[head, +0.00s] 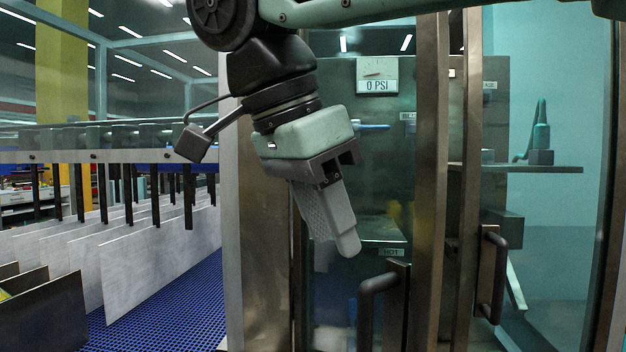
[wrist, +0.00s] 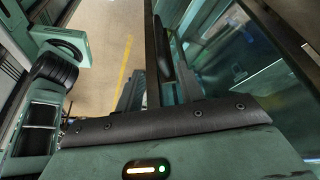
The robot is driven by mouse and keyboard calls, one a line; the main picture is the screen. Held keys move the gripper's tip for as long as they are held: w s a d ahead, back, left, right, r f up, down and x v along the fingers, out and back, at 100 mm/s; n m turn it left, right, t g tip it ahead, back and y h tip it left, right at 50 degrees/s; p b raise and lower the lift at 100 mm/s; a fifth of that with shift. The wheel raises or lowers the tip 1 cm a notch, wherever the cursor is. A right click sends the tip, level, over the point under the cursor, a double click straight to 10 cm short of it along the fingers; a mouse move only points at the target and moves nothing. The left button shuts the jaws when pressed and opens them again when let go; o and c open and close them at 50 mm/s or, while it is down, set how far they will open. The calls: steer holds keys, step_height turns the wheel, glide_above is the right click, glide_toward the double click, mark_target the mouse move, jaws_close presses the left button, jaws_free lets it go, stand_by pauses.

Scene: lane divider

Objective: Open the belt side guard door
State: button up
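A glass guard door with a metal frame (head: 430,180) stands in front of me in the head view and looks shut. A dark bar handle (head: 368,305) is on its lower part. A second dark handle (head: 497,275) is on another upright further right; I cannot tell which handle belongs to the belt side door. My gripper (head: 345,245) points down in front of the glass, above and left of the nearer handle and apart from it. Its fingers overlap in this view, so their gap is unclear. In the wrist view a grey finger (wrist: 131,93) shows beside a dark upright bar (wrist: 162,45).
A blue mesh belt (head: 165,305) with several pale divider panels (head: 150,265) lies to the left. Black rods (head: 188,195) hang from a rail above it. A "0 PSI" sign (head: 377,86) shows behind the glass. A shelf (head: 530,168) stands at the right.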

steer(key=shift+v, duration=2.15)
steer(key=s+d+f+n+y, duration=0.1)
steer(key=s+d+f+n, duration=0.2)
steer(key=f+n, duration=0.3)
steer(key=s+d+f+n+g+y, duration=0.1)
steer(key=s+d+f+n, duration=0.3)
steer(key=f, duration=1.1)
steer(key=s+d+f+n+g+y, duration=0.1)
steer(key=s+d+f+n+y, duration=0.1)
steer(key=s+d+f+n, duration=0.2)
steer(key=d+f+n, duration=0.3)
steer(key=f+n, duration=0.3)
steer(key=shift+d+f, duration=0.25)
steer(key=shift+f, duration=0.15)
steer(key=shift+s, duration=0.1)
steer(key=shift+c, duration=0.4)
